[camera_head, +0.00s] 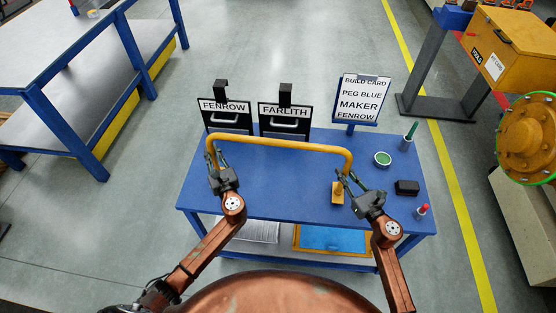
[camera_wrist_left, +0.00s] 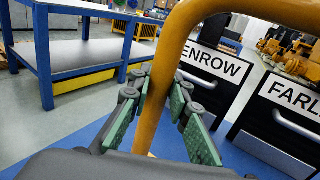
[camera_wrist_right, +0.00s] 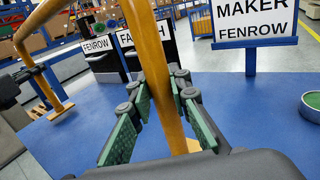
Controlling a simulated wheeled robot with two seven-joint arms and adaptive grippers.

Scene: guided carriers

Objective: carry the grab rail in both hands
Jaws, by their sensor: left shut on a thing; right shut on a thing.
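The grab rail (camera_head: 280,142) is a yellow-orange U-shaped bar held with its crossbar up, over the blue table (camera_head: 270,192). My left gripper (camera_head: 217,160) is shut on its left leg, which also shows in the left wrist view (camera_wrist_left: 172,70). My right gripper (camera_head: 346,178) is shut on its right leg, which shows in the right wrist view (camera_wrist_right: 152,55). A flat foot (camera_head: 337,193) shows below the right gripper. I cannot tell whether the feet touch the tabletop. Two black units labelled FENROW (camera_head: 226,119) and FARLITH (camera_head: 284,122) stand behind the rail.
At the table's right are a green dish (camera_head: 382,159), a pen cup (camera_head: 405,144), a black block (camera_head: 407,187) and a red-capped item (camera_head: 422,210). Another bench (camera_head: 70,50) stands left; floor between is clear.

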